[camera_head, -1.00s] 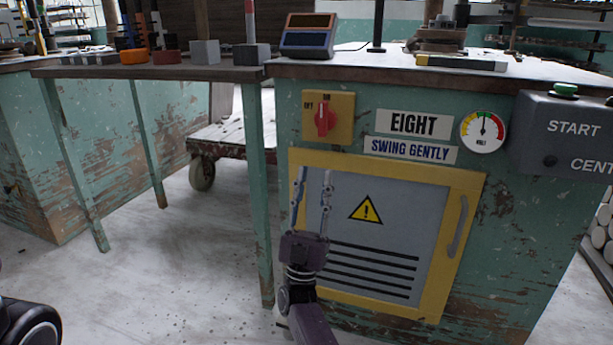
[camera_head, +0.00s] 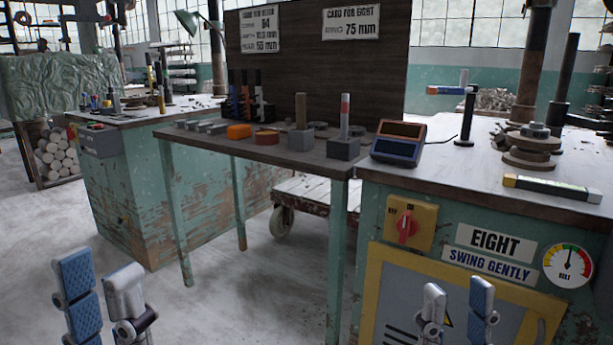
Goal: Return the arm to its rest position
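My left gripper (camera_head: 99,268) stands at the lower left with its two fingers apart and pointing up. Nothing shows between them, and the floor is behind. My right gripper (camera_head: 456,288) stands at the lower right, also with fingers apart and empty, in front of the yellow-framed cabinet door (camera_head: 375,300). I cannot tell how far it is from the door. Both arms below the fingers are mostly cut off by the bottom edge.
A bench (camera_head: 476,180) with the red switch (camera_head: 407,228) is at the right. A narrower table (camera_head: 270,154) holds small blocks and an orange ring (camera_head: 239,131). A cart (camera_head: 312,193) stands behind the table. Open floor lies at the lower left and middle.

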